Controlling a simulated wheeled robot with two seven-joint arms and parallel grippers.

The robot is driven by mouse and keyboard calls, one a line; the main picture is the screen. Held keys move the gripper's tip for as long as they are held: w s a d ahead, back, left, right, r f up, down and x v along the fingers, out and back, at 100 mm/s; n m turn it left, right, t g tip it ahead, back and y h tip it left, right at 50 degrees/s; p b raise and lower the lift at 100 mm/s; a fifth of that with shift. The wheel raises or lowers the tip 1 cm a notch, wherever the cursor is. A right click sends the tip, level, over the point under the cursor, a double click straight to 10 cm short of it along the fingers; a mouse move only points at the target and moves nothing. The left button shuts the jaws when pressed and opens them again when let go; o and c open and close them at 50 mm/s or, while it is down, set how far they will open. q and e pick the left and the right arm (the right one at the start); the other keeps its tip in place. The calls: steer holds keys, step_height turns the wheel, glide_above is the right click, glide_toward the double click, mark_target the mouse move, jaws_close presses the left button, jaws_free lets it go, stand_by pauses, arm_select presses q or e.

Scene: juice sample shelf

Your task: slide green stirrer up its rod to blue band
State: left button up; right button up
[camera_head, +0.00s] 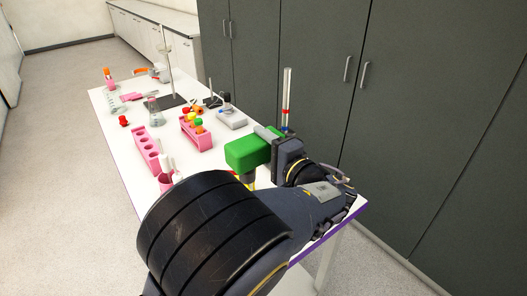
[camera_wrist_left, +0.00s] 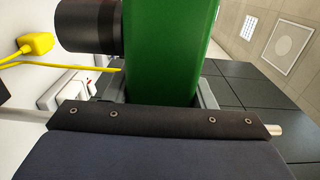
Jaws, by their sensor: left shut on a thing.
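The green stirrer (camera_head: 248,152) is a block near the front of the white table. My left gripper (camera_head: 268,138) is shut on it from the right. In the left wrist view the green body (camera_wrist_left: 170,45) fills the space between the fingers, and a dark cylinder (camera_wrist_left: 88,25) sticks out to its left. A thin grey rod (camera_head: 288,85) rises just behind my gripper, with a red band (camera_head: 286,111) on it. A small bluish patch shows lower on the rod; I cannot tell if it is the blue band. The rod's lower part is hidden. My right gripper is not in view.
Pink racks (camera_head: 147,150) and (camera_head: 196,133), a flask (camera_head: 153,110) and a tall stand (camera_head: 168,75) occupy the table (camera_head: 128,125). Dark cabinets (camera_head: 320,60) stand behind the right edge. A yellow plug (camera_wrist_left: 38,43) with a cable lies beside the stirrer in the wrist view.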

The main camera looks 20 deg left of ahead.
arm_select(q)
steer(key=shift+r, duration=0.45)
steer(key=o, duration=1.4)
steer(key=shift+f, duration=0.1)
steer(key=shift+d, duration=0.1)
steer(key=b+v, duration=0.2)
steer(key=v, duration=0.5)
steer(key=shift+s+d, duration=0.25)
steer(key=shift+s, duration=0.05)
